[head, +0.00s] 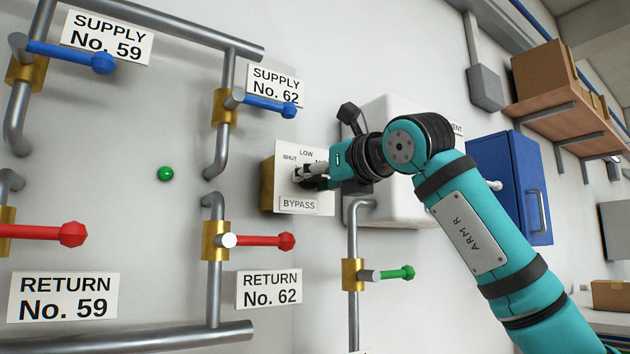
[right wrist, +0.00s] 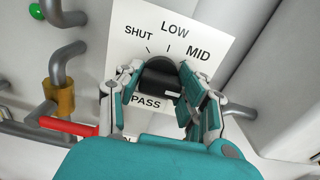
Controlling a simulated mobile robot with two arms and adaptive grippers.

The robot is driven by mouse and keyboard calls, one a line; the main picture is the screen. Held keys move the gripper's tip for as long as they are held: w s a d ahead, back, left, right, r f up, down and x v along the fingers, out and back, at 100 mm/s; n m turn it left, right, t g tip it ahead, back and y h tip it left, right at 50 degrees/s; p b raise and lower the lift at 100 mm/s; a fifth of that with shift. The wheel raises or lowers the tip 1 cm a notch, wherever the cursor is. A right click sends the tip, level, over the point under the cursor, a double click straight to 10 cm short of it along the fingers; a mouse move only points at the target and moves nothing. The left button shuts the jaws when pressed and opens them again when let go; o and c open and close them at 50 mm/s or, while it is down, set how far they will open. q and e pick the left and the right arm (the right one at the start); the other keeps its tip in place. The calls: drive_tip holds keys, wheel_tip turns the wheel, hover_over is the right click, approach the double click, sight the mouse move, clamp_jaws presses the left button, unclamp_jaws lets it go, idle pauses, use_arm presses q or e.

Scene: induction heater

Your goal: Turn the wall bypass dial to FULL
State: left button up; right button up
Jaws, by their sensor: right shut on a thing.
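The bypass dial is a black knob (right wrist: 160,78) on a white plate (right wrist: 205,28) marked SHUT, LOW and MID in the right wrist view. No FULL mark shows; my gripper covers the plate's right part. In the head view the plate (head: 299,207) sits on a brass box on the wall, labelled BYPASS, with the knob mostly hidden. My right gripper (head: 312,177) reaches it from the right. In the right wrist view my right gripper (right wrist: 162,84) has a finger on each side of the knob and is shut on it. My left gripper is out of view.
A white wall box (head: 400,115) stands out behind my right arm. A green-handled valve (head: 398,273) is below the plate. Blue-handled (head: 270,104) and red-handled (head: 265,242) valves on grey pipes are to the left. A blue cabinet (head: 505,185) hangs at right.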

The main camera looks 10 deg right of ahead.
drive_tip(key=shift+f+m, duration=0.2)
drive_tip(key=shift+m, duration=0.1)
drive_tip(key=o, duration=1.2)
drive_tip(key=shift+r, duration=0.1)
drive_tip(key=shift+s, duration=0.1)
drive_tip(key=shift+s+d+r, duration=0.1)
drive_tip(key=shift+s, duration=0.1)
drive_tip(key=v, duration=1.1)
drive_tip(key=shift+s+d, duration=0.1)
drive_tip(key=shift+s, duration=0.1)
